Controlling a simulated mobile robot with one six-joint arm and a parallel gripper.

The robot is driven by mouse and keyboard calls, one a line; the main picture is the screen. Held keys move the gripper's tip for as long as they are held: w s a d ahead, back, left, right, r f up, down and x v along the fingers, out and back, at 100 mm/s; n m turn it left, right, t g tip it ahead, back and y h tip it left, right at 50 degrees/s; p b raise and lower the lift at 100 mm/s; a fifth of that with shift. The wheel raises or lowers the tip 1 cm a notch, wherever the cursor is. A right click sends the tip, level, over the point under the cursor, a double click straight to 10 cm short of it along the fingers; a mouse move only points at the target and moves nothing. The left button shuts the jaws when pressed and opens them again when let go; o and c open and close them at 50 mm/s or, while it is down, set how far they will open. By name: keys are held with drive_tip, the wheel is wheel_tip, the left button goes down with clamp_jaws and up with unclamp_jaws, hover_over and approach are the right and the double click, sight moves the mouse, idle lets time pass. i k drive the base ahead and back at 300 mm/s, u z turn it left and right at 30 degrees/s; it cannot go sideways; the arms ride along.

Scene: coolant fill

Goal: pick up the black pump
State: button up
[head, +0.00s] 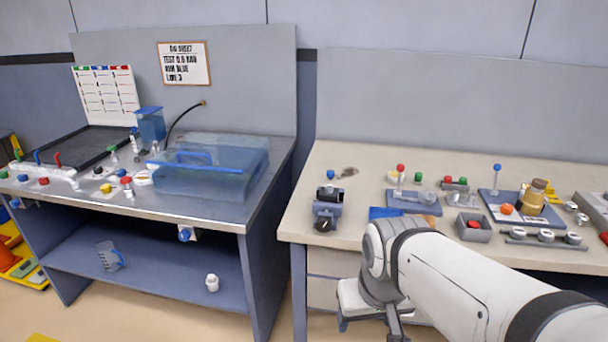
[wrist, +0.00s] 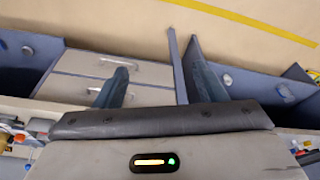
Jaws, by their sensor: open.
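A dark device with a black top and a blue-grey body (head: 327,207) stands near the left end of the right bench. It is the closest match to the black pump, but I cannot tell for sure. My gripper (head: 368,325) hangs in front of the right bench, below its top and to the right of that device, apart from it. In the wrist view my gripper (wrist: 158,62) has its two fingers spread, with nothing between them. The device is not clearly seen in the wrist view.
The right bench (head: 300,222) holds several fixtures and knobs towards its right side. The left bench carries a clear blue tank (head: 222,170) and valves. A white bottle (head: 212,283) and a jug (head: 110,256) stand on its shelf. Drawers (wrist: 105,75) face my gripper.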

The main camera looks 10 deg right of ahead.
sight(329, 193)
drive_tip(key=z, duration=0.1)
drive_tip(key=i, duration=0.95)
drive_tip(key=z, duration=0.45)
